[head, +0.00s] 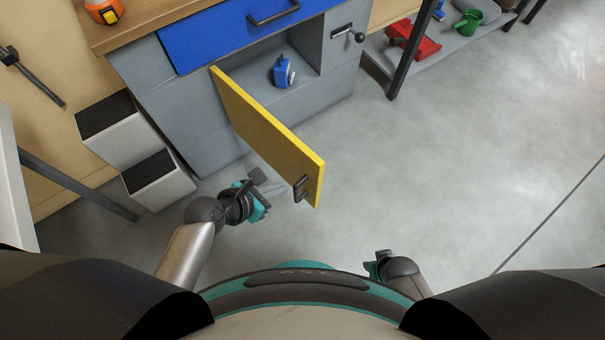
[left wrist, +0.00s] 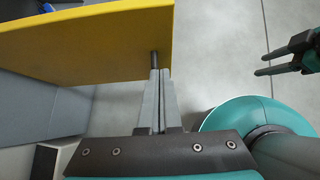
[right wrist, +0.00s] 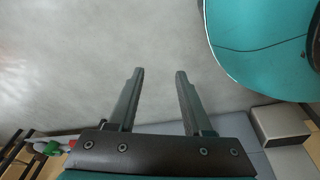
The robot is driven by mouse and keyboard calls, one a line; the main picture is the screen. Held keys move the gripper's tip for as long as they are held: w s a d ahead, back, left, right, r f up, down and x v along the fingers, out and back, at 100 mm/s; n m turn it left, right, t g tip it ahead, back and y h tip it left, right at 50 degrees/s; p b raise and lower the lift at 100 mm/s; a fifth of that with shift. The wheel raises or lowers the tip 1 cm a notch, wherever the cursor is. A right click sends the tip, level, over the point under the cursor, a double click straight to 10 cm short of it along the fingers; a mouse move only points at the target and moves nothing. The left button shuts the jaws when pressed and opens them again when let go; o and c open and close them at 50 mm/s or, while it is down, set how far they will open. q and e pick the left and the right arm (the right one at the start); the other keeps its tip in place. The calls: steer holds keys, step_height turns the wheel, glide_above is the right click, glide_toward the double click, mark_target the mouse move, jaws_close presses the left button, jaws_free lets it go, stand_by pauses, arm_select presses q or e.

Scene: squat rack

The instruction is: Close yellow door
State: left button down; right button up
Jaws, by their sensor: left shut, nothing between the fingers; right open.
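The yellow door (head: 270,133) stands swung open from the grey cabinet, with its hinge side at the far left. A dark handle (head: 301,188) sits near its free edge. My right gripper (right wrist: 159,74) is open and empty above the floor, away from the door.
The cabinet's open compartment holds a blue object (head: 283,72). A blue drawer (head: 235,32) is above it. White boxes with black tops (head: 158,180) stand left of the cabinet. A shelf with red (head: 413,40) and green items is at upper right. Floor (head: 430,150) right of the door is clear.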

mark_target(311, 172)
arm_select(q)
steer(key=shift+w+d+f+b, duration=0.65)
steer(key=shift+w+d+b, duration=0.15)
steer(key=shift+w+d, duration=0.15)
steer(key=shift+w+d+f+b, duration=0.65)
steer(key=shift+w+d+b, duration=0.2)
steer(key=shift+w+d, duration=0.1)
steer(key=shift+w+d+f+b, duration=0.65)
steer(key=shift+w+d+b, duration=0.2)
steer(key=shift+w, duration=0.1)
arm_select(e)
steer(key=w+a+r, duration=0.3)
steer(key=w+r, duration=0.2)
steer(key=r, duration=0.4)
steer(key=shift+w+a+t, duration=0.25)
steer(key=shift+t, duration=0.05)
steer(key=shift+w, duration=0.1)
